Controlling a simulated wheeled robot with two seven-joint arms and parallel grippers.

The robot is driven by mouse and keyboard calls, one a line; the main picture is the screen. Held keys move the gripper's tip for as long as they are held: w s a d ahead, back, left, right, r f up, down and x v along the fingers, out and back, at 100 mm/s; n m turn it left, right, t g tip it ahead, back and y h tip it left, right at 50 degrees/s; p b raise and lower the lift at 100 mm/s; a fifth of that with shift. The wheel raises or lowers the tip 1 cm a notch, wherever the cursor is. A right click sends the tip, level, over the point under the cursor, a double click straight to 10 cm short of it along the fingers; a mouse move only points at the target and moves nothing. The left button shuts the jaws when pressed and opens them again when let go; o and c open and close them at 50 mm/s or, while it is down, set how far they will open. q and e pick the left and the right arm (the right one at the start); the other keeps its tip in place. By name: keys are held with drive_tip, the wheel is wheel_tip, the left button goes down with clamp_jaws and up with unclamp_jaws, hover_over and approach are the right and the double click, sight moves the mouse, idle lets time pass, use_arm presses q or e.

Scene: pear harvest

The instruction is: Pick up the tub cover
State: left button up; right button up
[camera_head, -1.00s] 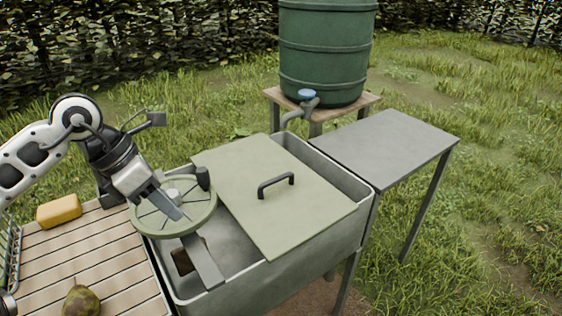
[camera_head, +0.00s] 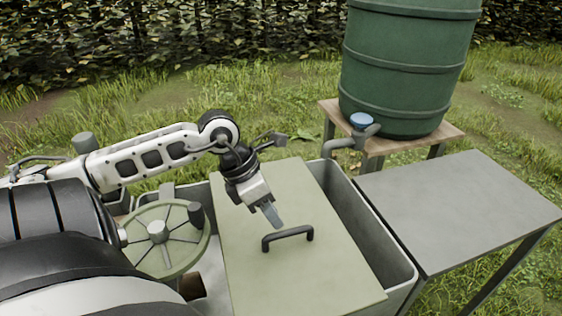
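The tub cover (camera_head: 290,275) is a flat pale green board with a dark arched handle (camera_head: 287,236) near its middle. It lies across the grey tub (camera_head: 372,228), leaving a strip of the tub open on the right. My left gripper (camera_head: 273,217) hangs over the cover, just behind the handle in the picture, with its fingers pointing down. It is not around the handle. The fingers overlap from this angle, so the gap between them cannot be made out. My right gripper is not in view.
A round green spoked wheel (camera_head: 182,252) sits at the tub's left side. A green barrel (camera_head: 408,75) with a blue-topped tap (camera_head: 361,122) stands on a wooden stand (camera_head: 446,133) behind. A bare grey side table (camera_head: 460,207) adjoins the tub on the right.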

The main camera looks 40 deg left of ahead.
sight(290, 230)
use_arm(q)
drive_tip(key=shift+x, duration=0.9)
drive_tip(key=shift+w+d+f, duration=0.25)
drive_tip(key=shift+f, duration=0.1)
drive_tip(key=x, duration=0.3)
drive_tip(key=shift+w+d, duration=0.3)
drive_tip(key=shift+w+d+f+p, duration=0.1)
drive_tip(key=shift+f+p, duration=0.2)
drive_tip(key=shift+f, duration=0.3)
clamp_jaws()
drive_tip(key=shift+r, duration=0.1)
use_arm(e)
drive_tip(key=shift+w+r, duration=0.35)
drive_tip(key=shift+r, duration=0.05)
